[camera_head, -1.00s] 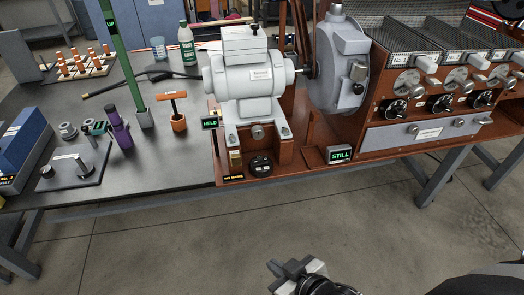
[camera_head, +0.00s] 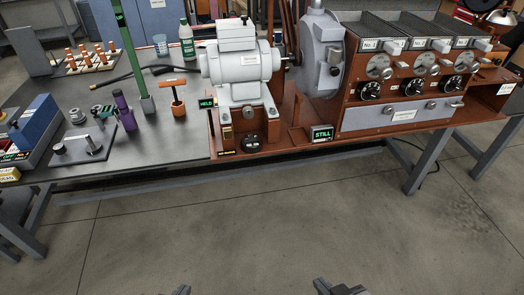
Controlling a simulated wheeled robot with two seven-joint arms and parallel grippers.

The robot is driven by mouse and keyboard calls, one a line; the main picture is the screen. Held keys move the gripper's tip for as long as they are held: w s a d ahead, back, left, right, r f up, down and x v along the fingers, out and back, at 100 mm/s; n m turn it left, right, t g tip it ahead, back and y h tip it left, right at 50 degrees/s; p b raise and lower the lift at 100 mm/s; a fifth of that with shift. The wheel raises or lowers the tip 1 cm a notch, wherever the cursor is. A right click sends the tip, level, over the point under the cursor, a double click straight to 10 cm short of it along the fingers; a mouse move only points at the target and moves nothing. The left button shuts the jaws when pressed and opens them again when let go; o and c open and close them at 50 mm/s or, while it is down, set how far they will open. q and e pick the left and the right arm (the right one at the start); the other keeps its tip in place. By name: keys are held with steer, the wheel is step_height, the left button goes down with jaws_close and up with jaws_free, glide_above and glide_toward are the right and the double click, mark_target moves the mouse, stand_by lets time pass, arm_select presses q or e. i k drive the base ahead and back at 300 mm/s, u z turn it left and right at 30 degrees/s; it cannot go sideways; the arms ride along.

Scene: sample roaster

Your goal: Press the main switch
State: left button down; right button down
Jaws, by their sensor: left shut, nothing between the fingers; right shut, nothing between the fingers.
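The brown roaster base (camera_head: 285,141) carries a grey motor (camera_head: 241,64). On its front, below the motor, sits a round black fitting (camera_head: 251,143) that looks like a switch, beside a small brass-coloured part (camera_head: 227,134). A small label (camera_head: 227,153) with yellow lettering is below them; I cannot read it surely. My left gripper (camera_head: 181,290) shows only its tip at the bottom edge, shut and empty. My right gripper (camera_head: 335,286) is at the bottom edge further right, shut and empty. Both are well in front of the bench, apart from everything.
Left on the dark bench (camera_head: 180,148) are an orange-handled tool (camera_head: 177,95), a purple tool (camera_head: 124,110) and a blue box (camera_head: 38,121). The floor before the bench is clear.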

mark_target(254, 136)
steer(key=u, duration=0.35)
steer(key=k, duration=0.35)
steer(key=u, duration=0.35)
steer(key=i, duration=1)
